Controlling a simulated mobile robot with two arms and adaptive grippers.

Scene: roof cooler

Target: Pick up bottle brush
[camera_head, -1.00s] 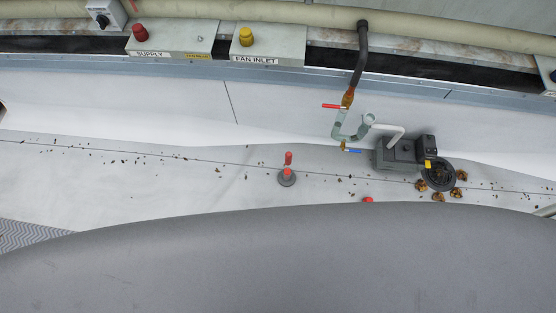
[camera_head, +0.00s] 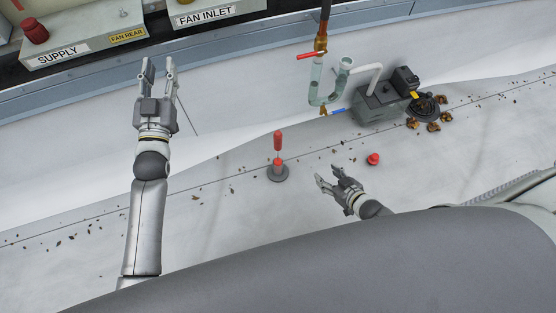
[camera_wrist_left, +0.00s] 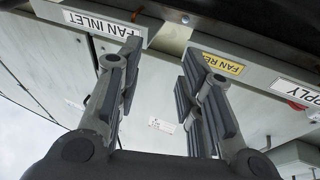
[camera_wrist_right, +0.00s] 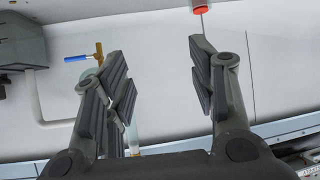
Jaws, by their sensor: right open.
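A red-handled tool (camera_head: 278,141), which may be the bottle brush, stands upright in a round grey base (camera_head: 278,175) on the pale floor in the head view. No bristles can be made out. A red piece with a thin rod (camera_wrist_right: 199,5) shows at the top edge of the right wrist view, partly cut off; I cannot tell if it is the same tool. My right gripper (camera_head: 327,173) is open and empty, to the right of the tool and apart from it. My left gripper (camera_head: 159,66) is open and empty, up by the labelled boxes; it also shows in the left wrist view (camera_wrist_left: 158,55).
A grey pump (camera_head: 380,103) with pipes and valve handles stands to the right at the back. A small red cap (camera_head: 373,159) lies near my right gripper. Dry leaves are scattered on the floor. Labelled grey boxes (camera_head: 85,32) line the far wall.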

